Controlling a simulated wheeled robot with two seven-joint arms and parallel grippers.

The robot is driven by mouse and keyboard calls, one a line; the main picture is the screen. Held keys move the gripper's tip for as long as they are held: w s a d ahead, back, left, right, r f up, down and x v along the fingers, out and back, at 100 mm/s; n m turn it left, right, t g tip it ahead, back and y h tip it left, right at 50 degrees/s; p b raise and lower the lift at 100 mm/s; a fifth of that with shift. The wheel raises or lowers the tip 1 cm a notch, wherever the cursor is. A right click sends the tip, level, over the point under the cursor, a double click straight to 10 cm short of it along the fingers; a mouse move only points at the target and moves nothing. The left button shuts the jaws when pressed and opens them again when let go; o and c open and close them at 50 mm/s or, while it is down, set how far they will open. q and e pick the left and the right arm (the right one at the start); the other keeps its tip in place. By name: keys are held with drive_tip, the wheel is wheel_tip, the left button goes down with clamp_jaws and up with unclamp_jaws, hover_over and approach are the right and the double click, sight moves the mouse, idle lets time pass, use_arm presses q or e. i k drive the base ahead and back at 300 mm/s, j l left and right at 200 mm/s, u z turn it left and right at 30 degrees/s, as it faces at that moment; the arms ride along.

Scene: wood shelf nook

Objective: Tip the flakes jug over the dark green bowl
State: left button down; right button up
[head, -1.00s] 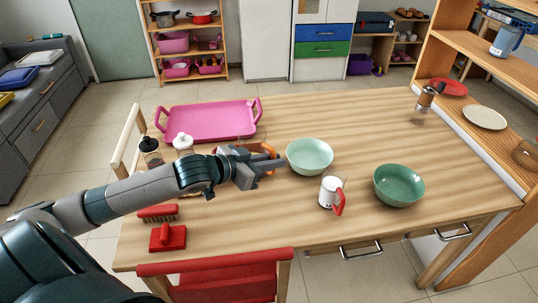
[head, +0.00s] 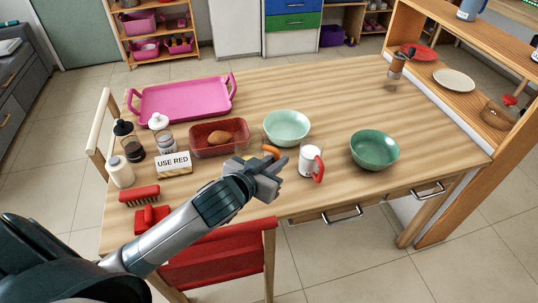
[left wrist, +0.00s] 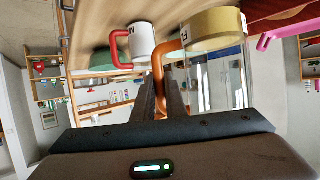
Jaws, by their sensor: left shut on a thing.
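The flakes jug is mostly hidden behind my left gripper (head: 276,168) in the head view; its orange handle (head: 270,150) shows just beyond. In the left wrist view the jug has a clear body, yellowish contents (left wrist: 212,30) and an orange handle (left wrist: 168,62). My left gripper is shut on that handle. I cannot tell whether the jug touches the table. The dark green bowl (head: 375,149) stands upright on the table, right of the gripper and apart from it. My right gripper is out of view.
A white mug (head: 310,161) with a red handle stands between gripper and dark green bowl. A mint bowl (head: 287,127) is behind. Left are a red box (head: 205,151), a "USE RED" sign (head: 173,164), bottles, a brush (head: 139,194) and a pink tray (head: 150,105).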

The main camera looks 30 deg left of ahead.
sight(372, 150)
drive_tip(key=i+l, duration=0.15)
drive_tip(key=l, duration=0.95)
drive_tip(key=i+l+u, duration=0.15)
drive_tip(key=l, duration=2.1)
drive_tip(key=i+u, duration=0.05)
drive_tip(key=i, duration=0.05)
